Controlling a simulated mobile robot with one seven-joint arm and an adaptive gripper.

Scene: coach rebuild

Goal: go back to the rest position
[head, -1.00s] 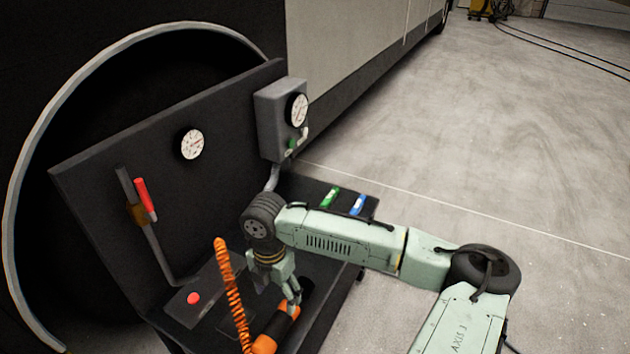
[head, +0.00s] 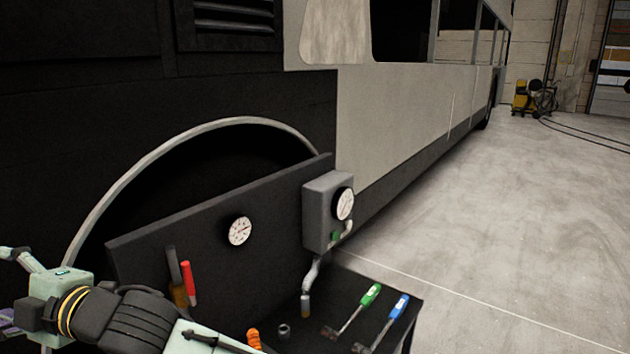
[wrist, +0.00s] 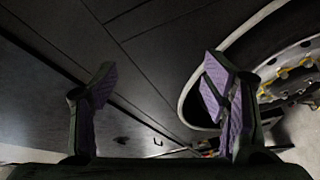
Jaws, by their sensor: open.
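My gripper (head: 8,288) is at the far left of the head view, partly cut off by the frame edge. It is raised clear of the workbench and points left, in front of the dark bus side. In the wrist view my gripper (wrist: 158,80) shows two spread fingers with purple pads, and nothing lies between them. My dark wrist joint and pale green arm run along the bottom left of the head view.
The workbench (head: 345,291) carries a green-handled tool (head: 371,295), a blue-handled tool (head: 399,306) and a small nut (head: 284,331). Its upright panel (head: 270,228) holds a gauge (head: 240,231) and a grey box (head: 320,212). A wheel (wrist: 290,70) shows in the wrist view. Floor at right is clear.

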